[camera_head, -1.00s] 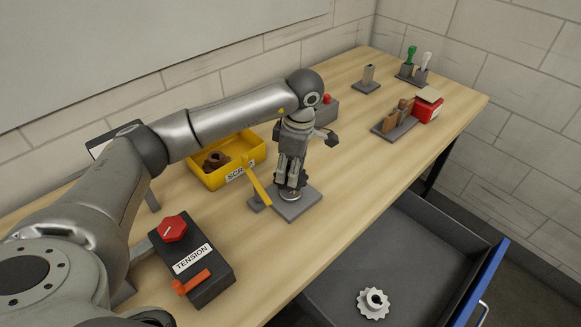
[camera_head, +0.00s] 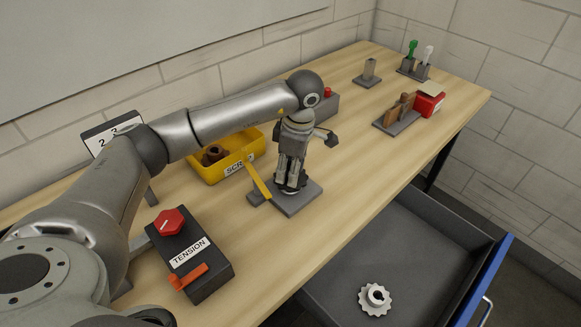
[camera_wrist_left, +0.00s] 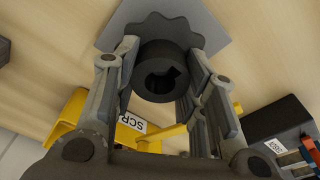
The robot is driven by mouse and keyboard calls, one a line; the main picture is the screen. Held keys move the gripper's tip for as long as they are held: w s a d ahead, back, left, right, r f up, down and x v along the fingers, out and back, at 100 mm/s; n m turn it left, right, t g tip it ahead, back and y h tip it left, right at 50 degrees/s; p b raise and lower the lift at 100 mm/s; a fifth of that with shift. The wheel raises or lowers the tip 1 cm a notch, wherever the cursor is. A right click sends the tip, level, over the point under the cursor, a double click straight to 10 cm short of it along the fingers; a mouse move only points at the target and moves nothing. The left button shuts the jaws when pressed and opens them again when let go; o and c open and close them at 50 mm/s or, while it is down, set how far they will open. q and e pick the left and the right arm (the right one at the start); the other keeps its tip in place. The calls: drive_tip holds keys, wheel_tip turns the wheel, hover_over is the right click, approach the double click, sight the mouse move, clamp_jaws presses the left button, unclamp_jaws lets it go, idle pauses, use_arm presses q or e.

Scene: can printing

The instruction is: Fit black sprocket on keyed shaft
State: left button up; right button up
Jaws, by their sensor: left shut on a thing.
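In the left wrist view, my left gripper (camera_wrist_left: 162,58) is shut on the black sprocket (camera_wrist_left: 160,28), with a finger on each side of its round hub. The hub's dark bore, with a notch in it, faces the wrist camera. In the head view, my left gripper (camera_head: 290,187) points down over the grey base plate (camera_head: 298,205) on the bench; its fingers mostly hide the sprocket. The keyed shaft cannot be made out, so I cannot tell whether the sprocket is around it. My right gripper is not in view.
A yellow lever (camera_head: 259,184) and yellow scrap bin (camera_head: 213,173) with a brown part stand close left of the gripper. A black tension box (camera_head: 208,278) is nearer. A pale sprocket (camera_head: 375,299) lies in the open drawer (camera_head: 345,262).

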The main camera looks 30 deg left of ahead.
use_arm(q)
drive_tip(key=shift+f+b, duration=0.75)
drive_tip(key=shift+f, duration=0.25)
drive_tip(key=o, duration=1.1)
drive_tip(key=shift+o, duration=0.2)
drive_tip(key=r, duration=0.4)
drive_tip(key=d+r, duration=0.1)
drive_tip(key=r, duration=0.7)
drive_tip(key=shift+w+d, duration=0.15)
drive_tip(key=shift+d, duration=0.05)
